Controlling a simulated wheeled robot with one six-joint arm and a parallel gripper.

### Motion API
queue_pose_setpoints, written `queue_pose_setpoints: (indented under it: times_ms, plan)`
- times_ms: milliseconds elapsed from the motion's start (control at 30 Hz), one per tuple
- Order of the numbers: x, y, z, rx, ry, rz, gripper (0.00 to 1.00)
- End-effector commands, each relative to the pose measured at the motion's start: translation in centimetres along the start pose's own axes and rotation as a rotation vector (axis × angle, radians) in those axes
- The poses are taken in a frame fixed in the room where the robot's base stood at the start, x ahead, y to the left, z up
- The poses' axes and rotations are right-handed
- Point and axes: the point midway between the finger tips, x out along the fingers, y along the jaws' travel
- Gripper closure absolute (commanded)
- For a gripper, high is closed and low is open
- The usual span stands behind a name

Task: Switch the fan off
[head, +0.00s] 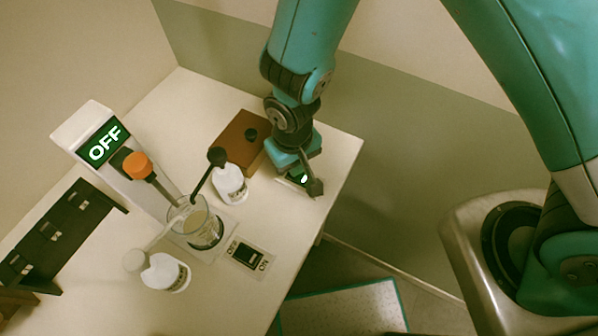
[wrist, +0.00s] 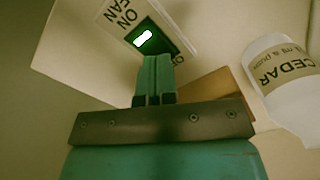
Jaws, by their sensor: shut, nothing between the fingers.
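The fan switch (wrist: 150,39) is in the wrist view, a dark rocker lit white-green on a pale plate that reads "FAN" and "ON". In the head view the lit switch (head: 303,178) lies near the table's right corner, partly covered by my gripper. My gripper (wrist: 155,62) is shut and empty, with its teal fingertips over the near edge of the switch's dark panel. I cannot tell whether they touch it. In the head view my gripper (head: 308,168) points down at that corner. I cannot make out the fan itself.
A cedar bottle (wrist: 283,75) stands right of my gripper in the wrist view. In the head view there are a brown box (head: 236,138), a white bottle (head: 231,186), a beaker (head: 198,226), a second switch (head: 249,256), a black rack (head: 60,235) and an "OFF" display (head: 104,143).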

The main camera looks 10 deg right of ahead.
Motion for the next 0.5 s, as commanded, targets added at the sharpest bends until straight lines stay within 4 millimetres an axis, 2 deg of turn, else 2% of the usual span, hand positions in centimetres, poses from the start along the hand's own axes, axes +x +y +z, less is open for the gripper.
queue_pose_setpoints:
  times_ms: [500]
  plan:
    - [0.85, 0.00, -0.01, 0.000, 0.000, 0.000, 1.00]
